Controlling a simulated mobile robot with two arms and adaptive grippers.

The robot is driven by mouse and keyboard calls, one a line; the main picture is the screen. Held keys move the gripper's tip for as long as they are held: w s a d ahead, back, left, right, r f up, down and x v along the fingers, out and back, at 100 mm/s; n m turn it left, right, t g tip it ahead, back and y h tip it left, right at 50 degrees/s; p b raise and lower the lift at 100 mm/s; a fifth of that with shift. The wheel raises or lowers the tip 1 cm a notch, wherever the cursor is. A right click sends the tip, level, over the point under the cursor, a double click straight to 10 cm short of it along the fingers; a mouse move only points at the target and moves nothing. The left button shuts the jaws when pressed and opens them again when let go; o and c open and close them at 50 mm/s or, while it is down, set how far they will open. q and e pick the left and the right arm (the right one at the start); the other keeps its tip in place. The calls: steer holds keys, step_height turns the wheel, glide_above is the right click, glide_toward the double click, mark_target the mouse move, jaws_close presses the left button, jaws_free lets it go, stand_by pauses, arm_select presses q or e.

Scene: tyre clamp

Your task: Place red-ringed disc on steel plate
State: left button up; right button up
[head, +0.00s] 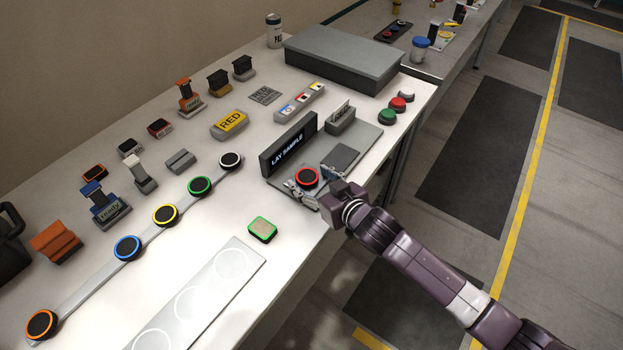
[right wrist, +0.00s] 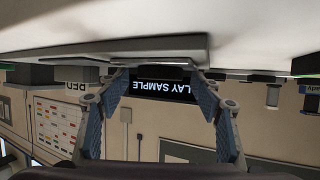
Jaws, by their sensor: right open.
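The red-ringed disc (head: 307,177), black with a red rim, lies flat on the left part of a grey plate (head: 366,142), in front of the dark "LAY SAMPLE" sign (head: 289,146). I take this plate to be the steel plate. My right gripper (head: 318,185) is open, low at the plate's front edge, with one finger on each side of the disc. I cannot tell whether the fingers touch it. In the right wrist view the sign (right wrist: 162,88) shows upside down between the spread fingers (right wrist: 160,110). My left gripper is not in view.
A darker square (head: 343,157) lies on the plate, right of the disc. Other ringed discs sit along a strip (head: 182,207) to the left. A green-edged block (head: 262,229) and a white board with circles (head: 205,297) lie nearer. Red and green buttons (head: 388,115) stand beyond the plate.

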steer(key=shift+r, duration=0.1)
steer(key=b+v, duration=0.1)
steer(key=v, duration=1.1)
steer(key=shift+c, duration=0.3)
stand_by(1.4)
